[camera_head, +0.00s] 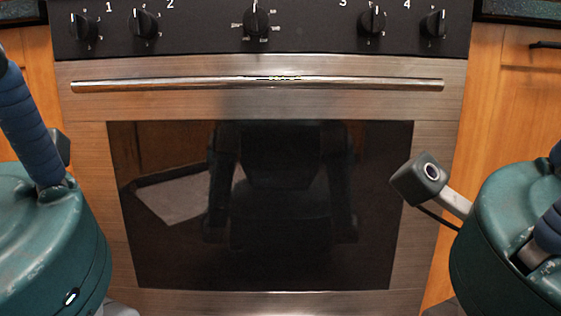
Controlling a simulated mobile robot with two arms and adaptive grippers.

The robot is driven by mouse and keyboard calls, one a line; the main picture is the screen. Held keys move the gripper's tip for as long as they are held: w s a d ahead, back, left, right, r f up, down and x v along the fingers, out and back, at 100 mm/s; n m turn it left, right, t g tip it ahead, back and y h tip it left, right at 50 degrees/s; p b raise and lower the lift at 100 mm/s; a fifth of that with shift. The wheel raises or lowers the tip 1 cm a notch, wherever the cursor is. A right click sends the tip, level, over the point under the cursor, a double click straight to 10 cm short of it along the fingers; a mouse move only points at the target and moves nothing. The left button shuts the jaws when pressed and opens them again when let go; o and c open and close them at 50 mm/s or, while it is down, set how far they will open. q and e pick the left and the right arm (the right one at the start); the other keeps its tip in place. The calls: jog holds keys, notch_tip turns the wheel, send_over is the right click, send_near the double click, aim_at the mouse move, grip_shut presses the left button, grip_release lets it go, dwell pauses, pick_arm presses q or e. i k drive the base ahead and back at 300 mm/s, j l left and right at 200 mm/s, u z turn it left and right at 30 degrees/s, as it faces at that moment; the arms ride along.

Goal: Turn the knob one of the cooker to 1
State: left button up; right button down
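The cooker's black control panel (200,38) runs across the top of the head view. The far-left knob (81,26) is black, with a printed 1 just to its right; its pale pointer mark seems to face up. The small markings around it are too small to read. Another black knob (143,24) sits to its right, with a printed 2 beside it. Parts of my two arms show at the lower left and lower right, well below the panel. No gripper fingers are visible, and nothing touches the knobs.
A larger middle knob (256,22) and two right knobs (372,21) (434,24) share the panel. Below it, a metal bar handle (255,85) sticks out from the closed oven door (85,150). Wooden cabinets (505,105) flank the cooker. The space before the panel is clear.

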aim_at(83, 28)
jog(key=u, duration=1)
